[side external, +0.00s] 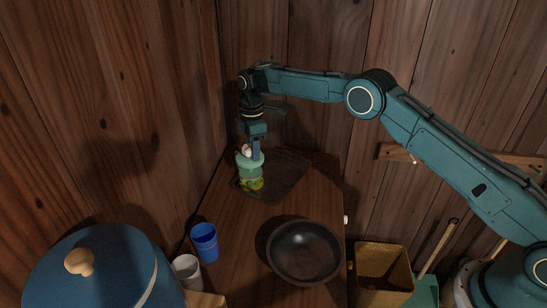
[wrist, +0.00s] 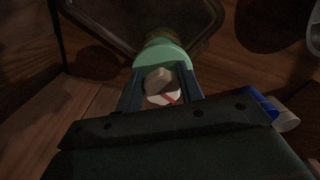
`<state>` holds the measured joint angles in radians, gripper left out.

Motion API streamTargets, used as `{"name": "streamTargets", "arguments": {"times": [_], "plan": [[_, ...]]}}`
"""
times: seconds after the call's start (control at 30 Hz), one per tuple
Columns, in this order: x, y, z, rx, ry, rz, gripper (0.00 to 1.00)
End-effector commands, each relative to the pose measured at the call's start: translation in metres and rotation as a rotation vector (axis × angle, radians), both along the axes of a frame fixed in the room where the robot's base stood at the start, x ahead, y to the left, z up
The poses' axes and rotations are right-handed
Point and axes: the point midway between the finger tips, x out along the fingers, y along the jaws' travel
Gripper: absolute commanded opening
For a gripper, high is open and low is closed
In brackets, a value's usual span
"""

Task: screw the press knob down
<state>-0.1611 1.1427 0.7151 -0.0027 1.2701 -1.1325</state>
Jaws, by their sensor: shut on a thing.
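The press (side external: 250,182) stands upright near the left edge of a dark tray (side external: 285,178), with a pale green lid and green and yellow contents low in its body. My gripper (side external: 252,150) points down over the lid and is shut on the pale press knob (side external: 246,150). In the wrist view the knob (wrist: 158,82) sits between the two dark fingers of my gripper (wrist: 160,78), above the green lid (wrist: 163,52). A red mark shows on the knob's white part. The knob's stem and its gap to the lid are hidden.
A dark bowl (side external: 303,252), a blue cup (side external: 204,242) and a white cup (side external: 186,271) stand nearer the camera. A blue lidded pot (side external: 100,275) is at lower left. Wooden walls rise close behind and left of the press. A bin (side external: 382,270) is at right.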

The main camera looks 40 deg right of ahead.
Motion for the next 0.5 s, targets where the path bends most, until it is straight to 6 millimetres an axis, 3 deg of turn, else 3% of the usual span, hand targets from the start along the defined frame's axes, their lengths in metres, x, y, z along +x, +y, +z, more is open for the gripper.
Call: {"name": "streamTargets", "arguments": {"times": [0.03,0.5], "plan": [[-0.0037,-0.0003,-0.0141,-0.003,0.020,-0.040,0.25],[-0.0032,-0.0037,-0.0141,-0.003,0.019,-0.377,0.24]]}}
